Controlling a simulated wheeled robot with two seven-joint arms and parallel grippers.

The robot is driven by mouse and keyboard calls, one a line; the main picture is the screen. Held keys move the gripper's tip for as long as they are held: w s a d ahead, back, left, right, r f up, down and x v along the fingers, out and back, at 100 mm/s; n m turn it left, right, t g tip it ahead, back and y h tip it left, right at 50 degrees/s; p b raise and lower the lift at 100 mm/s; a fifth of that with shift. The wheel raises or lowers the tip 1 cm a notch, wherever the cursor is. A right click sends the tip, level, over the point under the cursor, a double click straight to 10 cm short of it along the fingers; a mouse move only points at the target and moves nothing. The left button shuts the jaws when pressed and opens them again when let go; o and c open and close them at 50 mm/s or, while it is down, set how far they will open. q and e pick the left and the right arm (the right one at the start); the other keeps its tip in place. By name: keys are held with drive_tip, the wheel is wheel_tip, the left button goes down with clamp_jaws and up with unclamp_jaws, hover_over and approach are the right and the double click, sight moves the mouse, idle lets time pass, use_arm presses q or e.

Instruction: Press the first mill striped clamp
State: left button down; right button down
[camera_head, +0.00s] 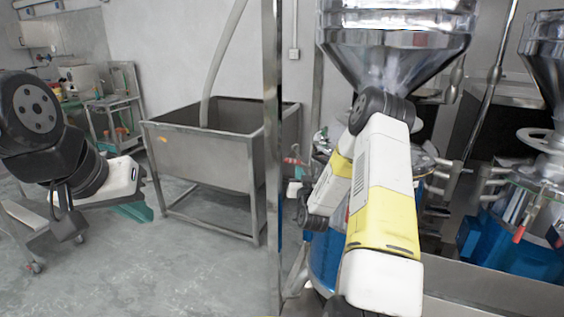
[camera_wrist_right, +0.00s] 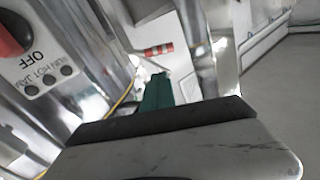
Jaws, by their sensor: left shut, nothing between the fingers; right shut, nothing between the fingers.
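The first mill, with a steel hopper (camera_head: 395,45) and a blue body (camera_head: 325,262), stands behind my right arm in the head view. The red-and-white striped clamp (camera_wrist_right: 159,50) shows in the right wrist view, just beyond the green fingertips of my right gripper (camera_wrist_right: 157,90). That gripper is shut and empty; I cannot tell whether it touches the clamp. In the head view my right arm hides much of the mill, and a red handle (camera_head: 294,161) shows at its left. My left gripper (camera_head: 136,212) is shut and empty, out over the floor.
A second mill with a blue body (camera_head: 510,245) stands at the right. A steel tub (camera_head: 205,160) on legs is behind, with open floor before it. In the wrist view, a panel with a red OFF knob (camera_wrist_right: 12,38) and steel cylinders are close by.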

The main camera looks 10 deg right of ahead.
sight(292, 162)
drive_tip(key=w+d, duration=0.1)
drive_tip(key=w, duration=0.9)
drive_tip(key=shift+r, duration=0.25)
drive_tip(key=shift+a+f+n, duration=0.3)
drive_tip(key=shift+f+n, duration=0.2)
drive_tip(key=shift+n, duration=0.3)
drive_tip(key=shift+a+f+n, duration=0.25)
drive_tip(key=shift+f+n, duration=0.25)
drive_tip(key=shift+n, duration=0.3)
drive_tip(key=shift+a+f, duration=0.2)
drive_tip(key=shift+f, duration=0.75)
